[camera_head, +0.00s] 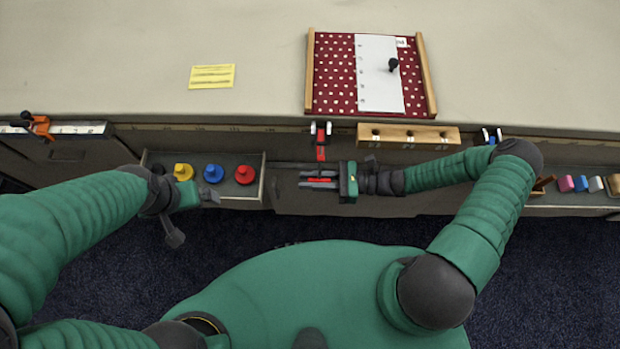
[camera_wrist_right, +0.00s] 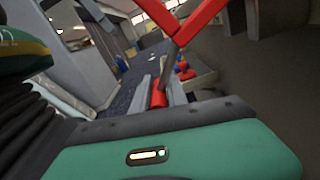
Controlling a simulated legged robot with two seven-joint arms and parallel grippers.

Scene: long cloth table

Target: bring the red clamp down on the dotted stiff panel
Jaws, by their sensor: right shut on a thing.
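The dotted stiff panel (camera_head: 334,80) is dark red with white dots and lies flat on the table between two wooden rails. The red clamp (camera_head: 320,137) sits at the table's front edge, just below the panel's lower left corner. Its red shaft hangs down in front of the drawers. My right gripper (camera_head: 318,181) is shut on the clamp's lower red end. In the right wrist view the red clamp (camera_wrist_right: 198,22) runs down to a red piece between the fingers. My left gripper (camera_head: 208,194) is by the open drawer at left; its jaw opening is unclear.
A white strip (camera_head: 378,78) with a black knob (camera_head: 393,64) lies over the panel. A wooden block with holes (camera_head: 408,135), an orange clamp (camera_head: 37,126) and a blue clamp (camera_head: 491,135) are along the edge. An open drawer (camera_head: 233,196) holds coloured knobs. A yellow note (camera_head: 211,76) lies left.

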